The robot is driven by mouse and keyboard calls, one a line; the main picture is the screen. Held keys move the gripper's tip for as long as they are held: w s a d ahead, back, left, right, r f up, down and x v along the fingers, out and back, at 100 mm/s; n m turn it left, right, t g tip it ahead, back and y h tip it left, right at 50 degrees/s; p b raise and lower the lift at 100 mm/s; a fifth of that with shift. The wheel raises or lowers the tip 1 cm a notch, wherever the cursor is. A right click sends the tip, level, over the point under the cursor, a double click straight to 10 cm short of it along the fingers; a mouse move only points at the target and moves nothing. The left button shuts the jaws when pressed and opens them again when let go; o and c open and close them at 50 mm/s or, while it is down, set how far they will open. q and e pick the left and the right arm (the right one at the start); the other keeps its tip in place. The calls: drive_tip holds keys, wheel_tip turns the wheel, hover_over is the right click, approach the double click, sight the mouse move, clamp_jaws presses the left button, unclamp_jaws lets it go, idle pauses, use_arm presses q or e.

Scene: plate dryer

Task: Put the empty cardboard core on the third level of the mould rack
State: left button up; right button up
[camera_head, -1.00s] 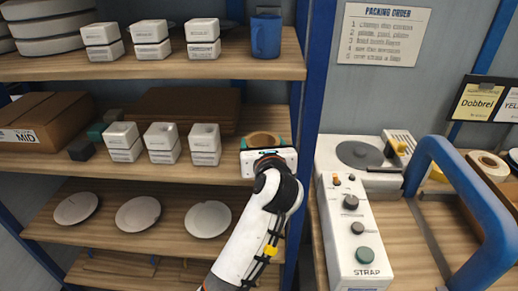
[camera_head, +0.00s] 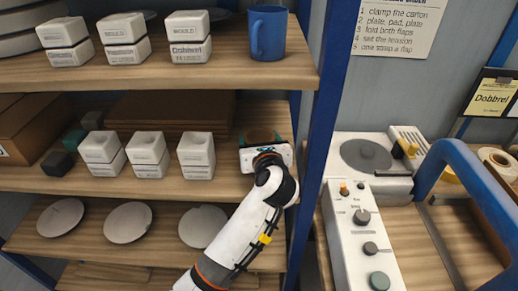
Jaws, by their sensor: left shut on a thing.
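The cardboard core (camera_head: 261,134), a brown ring, is at the right end of the shelf with the lower white moulds, near the blue post. My left gripper (camera_head: 263,141) is shut on it, with teal fingers at its sides. My gripper body hides the core's lower part, so I cannot tell whether it touches the board. The mould rack (camera_head: 130,186) has wooden shelves; this one lies above the shelf with grey-white plates and below the one with the blue mug. My right gripper is not in view.
White moulds (camera_head: 196,154) stand left of my gripper, with brown flat sheets (camera_head: 165,108) behind them. The blue mug (camera_head: 268,33) is on the shelf above. Plates (camera_head: 203,227) lie below. Right of the blue post (camera_head: 322,120) stands the strapping machine (camera_head: 360,225).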

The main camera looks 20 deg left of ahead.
use_arm(q)
drive_tip(key=f, duration=0.3)
drive_tip(key=shift+w+a+f, duration=0.15)
drive_tip(key=shift+w+f, duration=0.1)
drive_tip(key=shift+f, duration=0.2)
drive_tip(key=shift+s, duration=0.1)
drive_tip(key=o, duration=1)
drive_tip(key=shift+f, duration=0.1)
drive_tip(key=shift+c, duration=0.2)
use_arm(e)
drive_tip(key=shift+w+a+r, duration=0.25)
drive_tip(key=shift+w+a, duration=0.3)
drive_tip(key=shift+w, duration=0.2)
